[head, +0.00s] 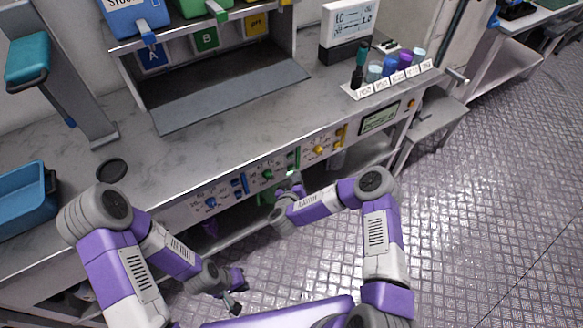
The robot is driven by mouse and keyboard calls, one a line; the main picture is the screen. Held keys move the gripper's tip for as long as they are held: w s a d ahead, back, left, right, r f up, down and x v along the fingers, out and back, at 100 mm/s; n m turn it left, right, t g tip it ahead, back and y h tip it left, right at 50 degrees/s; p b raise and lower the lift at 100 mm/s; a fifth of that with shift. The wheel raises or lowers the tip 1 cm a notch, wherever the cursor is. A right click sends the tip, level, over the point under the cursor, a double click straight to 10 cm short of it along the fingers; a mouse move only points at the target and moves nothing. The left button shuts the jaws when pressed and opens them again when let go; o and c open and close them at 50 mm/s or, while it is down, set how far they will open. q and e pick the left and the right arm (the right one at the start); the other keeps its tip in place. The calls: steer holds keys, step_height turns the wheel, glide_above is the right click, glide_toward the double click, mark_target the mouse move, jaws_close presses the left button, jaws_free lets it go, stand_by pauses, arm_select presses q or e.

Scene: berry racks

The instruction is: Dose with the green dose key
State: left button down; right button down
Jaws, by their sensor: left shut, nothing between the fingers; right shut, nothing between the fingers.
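The bench's front panel carries blue, green and yellow control groups. In the green group, a round green knob (267,175) sits left of a green upright piece (292,159); they are too small to tell which is the dose key. My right gripper (291,182) is at the panel just below and right of the green knob, shut and empty. Its fingertips are small and partly hidden by my wrist, so I cannot tell whether they touch the panel. My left gripper (236,296) hangs low over the floor in front of the bench, shut and empty, away from the panel.
A blue knob (211,203) and a yellow knob (319,150) flank the green group. A small display (380,118) is at the panel's right. A blue tray (22,202) is at left.

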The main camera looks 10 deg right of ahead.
steer(key=s+p, duration=0.1)
steer(key=s+d+p, duration=0.1)
steer(key=s, duration=0.2)
steer(key=shift+s+d+p, duration=0.35)
steer(key=shift+p, duration=0.05)
stand_by(0.9)
steer(key=s+a+f+g+y, duration=0.5)
steer(key=s+a+y, duration=0.1)
steer(key=s+y, duration=0.2)
steer(key=s+m+g+y, duration=0.2)
steer(key=s+g, duration=0.6)
steer(key=s, duration=1)
steer(key=shift+s+r+m, duration=0.15)
steer(key=shift+r+m, duration=0.05)
steer(key=shift+m, duration=0.5)
